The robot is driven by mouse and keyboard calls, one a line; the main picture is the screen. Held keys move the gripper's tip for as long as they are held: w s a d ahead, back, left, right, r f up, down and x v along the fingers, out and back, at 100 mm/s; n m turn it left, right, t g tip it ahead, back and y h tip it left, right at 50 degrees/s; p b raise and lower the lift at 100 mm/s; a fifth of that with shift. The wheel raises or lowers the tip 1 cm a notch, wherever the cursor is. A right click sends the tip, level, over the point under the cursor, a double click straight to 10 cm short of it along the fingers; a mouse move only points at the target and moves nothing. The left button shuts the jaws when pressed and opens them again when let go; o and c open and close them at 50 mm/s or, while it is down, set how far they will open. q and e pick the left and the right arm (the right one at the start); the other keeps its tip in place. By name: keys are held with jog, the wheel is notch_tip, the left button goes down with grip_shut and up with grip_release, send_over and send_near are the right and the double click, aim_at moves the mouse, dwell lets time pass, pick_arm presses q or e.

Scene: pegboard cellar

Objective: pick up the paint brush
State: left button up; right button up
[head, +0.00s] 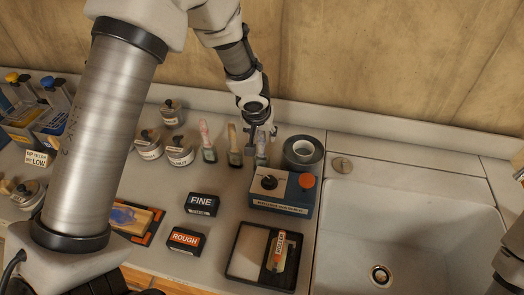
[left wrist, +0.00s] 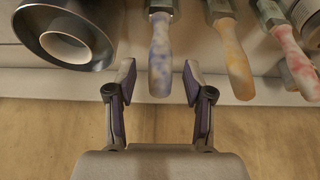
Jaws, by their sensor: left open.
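Several brush-like tools with paint-stained handles and grey-green lower ends are in a row near the wall. In the head view I see a blue-stained one (head: 261,150), a yellow-stained one (head: 234,146) and a red-stained one (head: 208,142). My left gripper (head: 262,132) is over the blue-stained one and partly hides it. In the left wrist view the blue-stained handle (left wrist: 160,58) reaches between the open fingers (left wrist: 158,82), with gaps at both sides. The yellow-stained handle (left wrist: 233,60) and red-stained handle (left wrist: 294,62) are to its right. My right gripper does not show.
A dark tape roll (head: 303,151) is close to the right of my left gripper. A blue-grey box with an orange knob (head: 284,192) stands in front. Jars (head: 180,153) stand to the left. A sink (head: 400,225) is at the right. The wall (head: 330,60) is close behind.

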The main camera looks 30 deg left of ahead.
pick_arm(q)
jog(key=shift+w+a+f, duration=0.15)
jog(key=shift+w+f, duration=0.4)
jog(key=shift+f, duration=0.15)
jog(key=shift+s+r, duration=0.3)
jog(key=shift+s, duration=0.1)
jog(key=c, duration=0.4)
jog(key=shift+s, duration=0.1)
jog(key=c, duration=0.6)
